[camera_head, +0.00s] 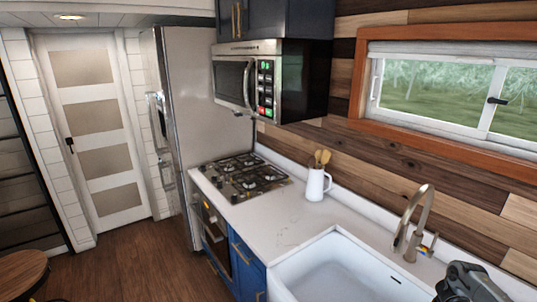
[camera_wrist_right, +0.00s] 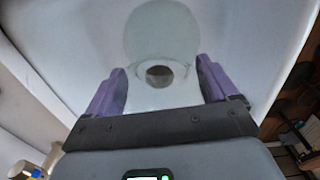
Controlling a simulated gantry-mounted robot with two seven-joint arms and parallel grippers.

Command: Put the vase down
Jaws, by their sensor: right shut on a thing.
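In the right wrist view a pale, see-through vase (camera_wrist_right: 161,32) has a round body and a narrow neck with a dark round opening facing the camera. My right gripper (camera_wrist_right: 161,68) has its two purple fingers on either side of the neck and is shut on the vase. White surfaces like the sink's lie behind the vase; whether its base touches anything cannot be told. In the head view only part of my right arm shows at the bottom right corner, and the vase is out of sight. My left gripper is in neither view.
In the head view a white sink (camera_head: 350,262) is set in the pale counter (camera_head: 262,222). A tap (camera_head: 412,225) stands behind it. A white jug with wooden utensils (camera_head: 316,183) and a gas hob (camera_head: 243,174) are farther left. Bare counter lies between hob and sink.

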